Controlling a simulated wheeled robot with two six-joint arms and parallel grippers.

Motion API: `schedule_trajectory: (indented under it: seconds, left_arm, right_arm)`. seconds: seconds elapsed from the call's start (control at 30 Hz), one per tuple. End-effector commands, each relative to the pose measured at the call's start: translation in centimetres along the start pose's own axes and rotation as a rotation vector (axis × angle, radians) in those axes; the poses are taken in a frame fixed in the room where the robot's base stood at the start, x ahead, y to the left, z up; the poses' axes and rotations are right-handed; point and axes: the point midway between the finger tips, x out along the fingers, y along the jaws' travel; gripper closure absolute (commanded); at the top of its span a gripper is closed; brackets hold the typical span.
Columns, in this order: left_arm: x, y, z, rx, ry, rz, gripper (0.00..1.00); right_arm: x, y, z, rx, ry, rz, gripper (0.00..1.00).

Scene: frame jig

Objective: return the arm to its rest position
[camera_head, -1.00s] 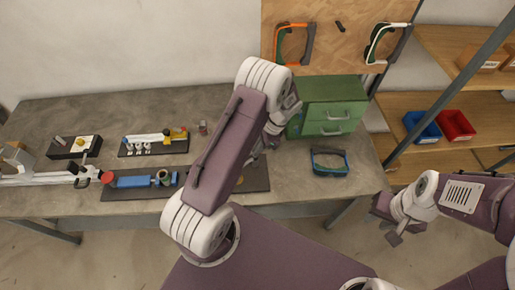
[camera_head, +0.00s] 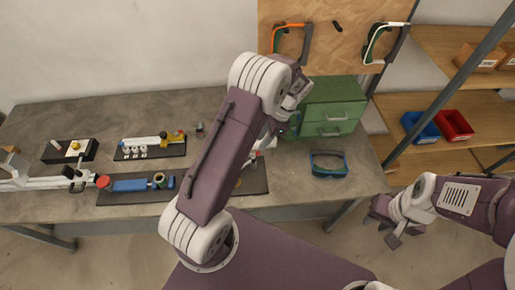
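My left arm rises through the middle of the head view, bent at a high elbow. My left gripper (camera_head: 262,142) is small, dark and mostly hidden behind its own arm, over the workbench beside the green cabinet; I cannot make out its fingers. My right arm comes in from the right edge. My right gripper (camera_head: 389,232) hangs in front of the bench's right end, over the floor. Nothing shows in it, but its finger gap is unclear.
Blue (camera_head: 421,127) and red (camera_head: 454,125) bins sit on the right shelf.

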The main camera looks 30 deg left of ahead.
Motion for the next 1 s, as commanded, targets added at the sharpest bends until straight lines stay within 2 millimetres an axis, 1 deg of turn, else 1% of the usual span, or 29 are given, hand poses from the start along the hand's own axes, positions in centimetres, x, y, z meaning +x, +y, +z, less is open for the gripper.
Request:
schedule_trajectory:
  seconds: [0.03,0.1,0.2,0.67,0.73,0.77,0.8,0.87,0.93,0.97,1.0]
  left_arm:
    - [-0.7,-0.1,-0.1,0.0,0.002,-0.003,0.71]
    - [-1.4,0.0,-0.1,0.001,0.001,-0.002,0.71]
    - [-1.9,0.0,0.0,0.002,0.0,-0.001,0.71]
    - [-1.8,-0.1,0.1,-0.002,0.001,-0.001,0.71]
    - [-2.9,-0.6,0.3,-0.016,0.022,-0.021,0.71]
    - [-3.8,-1.0,0.5,-0.027,0.039,-0.036,0.71]
    - [-4.8,-1.0,1.2,-0.039,0.054,-0.049,0.71]
    - [-6.0,0.0,2.9,-0.058,0.073,-0.049,0.71]
    - [-6.7,2.2,4.7,-0.098,0.12,-0.038,0.71]
    - [-6.7,3.4,5.3,-0.131,0.148,-0.03,0.71]
    - [-6.5,5.0,5.9,-0.185,0.186,-0.019,0.71]
  right_arm:
    - [0.2,0.0,0.0,0.0,0.0,0.0,0.71]
    - [0.3,0.0,0.0,0.0,0.0,0.0,0.71]
    - [0.3,0.0,0.0,0.0,0.0,0.0,0.71]
    - [0.3,0.0,0.0,0.0,0.0,0.0,0.71]
    - [0.5,0.0,0.1,0.0,0.0,0.0,0.71]
    - [0.5,0.0,0.1,0.0,0.0,0.0,0.71]
    - [0.7,0.0,0.1,0.0,0.0,0.0,0.71]
    - [0.9,0.0,0.1,0.0,0.0,0.0,0.71]
    - [1.2,0.0,0.1,0.0,0.0,0.0,0.71]
    - [1.3,0.0,0.1,0.0,0.0,0.0,0.71]
    - [1.4,0.0,0.1,0.0,0.0,0.0,0.71]
